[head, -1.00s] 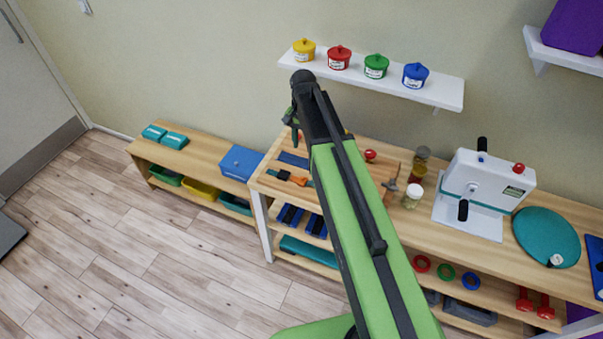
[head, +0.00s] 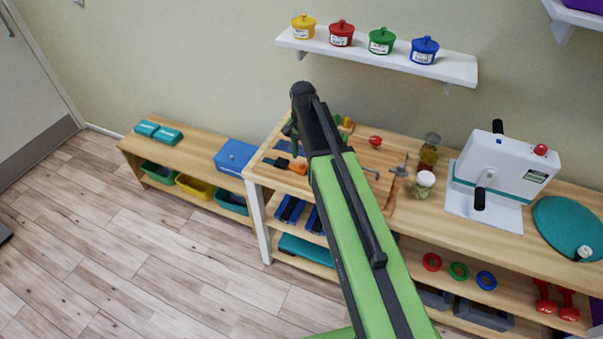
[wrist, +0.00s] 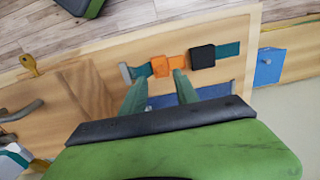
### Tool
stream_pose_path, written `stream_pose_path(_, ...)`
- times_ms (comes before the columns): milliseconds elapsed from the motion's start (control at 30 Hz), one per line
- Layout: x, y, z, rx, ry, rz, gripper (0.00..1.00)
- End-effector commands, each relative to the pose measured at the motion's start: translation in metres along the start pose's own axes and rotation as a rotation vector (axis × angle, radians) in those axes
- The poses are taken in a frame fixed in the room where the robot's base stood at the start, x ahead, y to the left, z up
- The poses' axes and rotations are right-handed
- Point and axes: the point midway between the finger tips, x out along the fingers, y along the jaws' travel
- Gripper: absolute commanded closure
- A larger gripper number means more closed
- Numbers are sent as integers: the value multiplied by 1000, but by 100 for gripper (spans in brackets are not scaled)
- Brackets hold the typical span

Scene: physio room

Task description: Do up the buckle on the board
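The wooden board (wrist: 120,62) lies on the bench and carries a buckle on a teal strap. The buckle has an orange half (wrist: 170,66) and a black half (wrist: 203,56), side by side in the wrist view. I cannot tell whether they are joined. In the head view the orange half (head: 299,168) shows just below my gripper (head: 293,134). In the wrist view my gripper (wrist: 158,77) is open and empty, its two teal fingers apart over the board at the near edge of the orange half. The arm hides part of the board in the head view.
A key-like yellow piece (wrist: 29,65) and a grey handle (wrist: 22,111) stick up at the left in the wrist view. A blue box (head: 235,156) stands on the lower bench. A white machine (head: 500,175) stands at right; lidded pots line the wall shelf (head: 385,55).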

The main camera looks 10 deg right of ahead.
Motion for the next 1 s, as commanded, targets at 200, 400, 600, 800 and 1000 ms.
stream_pose_path(200, 41, 0, 0, -1, 0, 0, 64)
stream_pose_path(400, 40, 0, 0, -1, 0, 0, 64)
stream_pose_path(600, 40, -1, 0, -1, 0, 0, 75)
stream_pose_path(800, 40, -1, 1, -2, 0, 0, 100)
stream_pose_path(1000, 40, -1, 1, -2, 0, 0, 100)
